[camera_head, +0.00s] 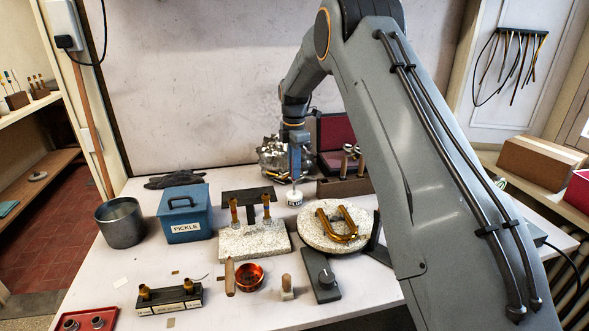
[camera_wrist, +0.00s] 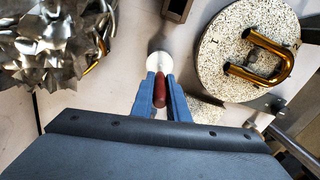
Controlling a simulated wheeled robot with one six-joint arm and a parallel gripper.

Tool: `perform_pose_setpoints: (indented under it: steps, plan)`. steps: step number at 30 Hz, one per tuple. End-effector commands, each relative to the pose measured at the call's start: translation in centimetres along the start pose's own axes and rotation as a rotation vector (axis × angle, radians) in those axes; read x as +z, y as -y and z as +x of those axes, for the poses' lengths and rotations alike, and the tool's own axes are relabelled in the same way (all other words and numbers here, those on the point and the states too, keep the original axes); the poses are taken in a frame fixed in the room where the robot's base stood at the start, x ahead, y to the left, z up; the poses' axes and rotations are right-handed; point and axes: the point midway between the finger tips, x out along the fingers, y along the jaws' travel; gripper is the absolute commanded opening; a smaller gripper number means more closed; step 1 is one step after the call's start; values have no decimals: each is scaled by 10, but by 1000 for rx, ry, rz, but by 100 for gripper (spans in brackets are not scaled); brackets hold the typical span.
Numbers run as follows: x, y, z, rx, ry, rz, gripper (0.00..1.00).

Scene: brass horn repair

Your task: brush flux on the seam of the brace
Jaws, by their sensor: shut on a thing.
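My gripper (camera_head: 295,172) is shut on a red-brown handle (camera_wrist: 159,92), seen between its blue fingertips (camera_wrist: 160,96) in the wrist view; it looks like the brush's handle. The bristle end is hidden. The gripper is right above a small white pot (camera_head: 294,199) with a dark label, too small to read, which also shows in the wrist view (camera_wrist: 157,62). I cannot tell whether the brush touches inside it. A U-shaped brass piece (camera_head: 354,224) lies on a round speckled board (camera_head: 312,238), right of the pot. I cannot tell which brass piece is the brace.
A speckled block (camera_head: 255,246) with a dark fixture and brass posts stands left of the board. A blue PICKLE box (camera_head: 185,214), metal pot (camera_head: 120,223), copper bowl (camera_head: 250,277) and dark device (camera_head: 322,279) surround it. Crumpled silvery metal (camera_wrist: 50,40) is beside the gripper.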

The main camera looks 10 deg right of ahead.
Motion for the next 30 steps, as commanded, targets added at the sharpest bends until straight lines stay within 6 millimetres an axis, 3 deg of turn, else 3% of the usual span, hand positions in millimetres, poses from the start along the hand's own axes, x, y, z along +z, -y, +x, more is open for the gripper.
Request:
perform_pose_setpoints:
  steps: [24,30]
  plan:
    - [0,-1,-62,4,1,0,0]
    - [0,0,-68,2,0,0,0]
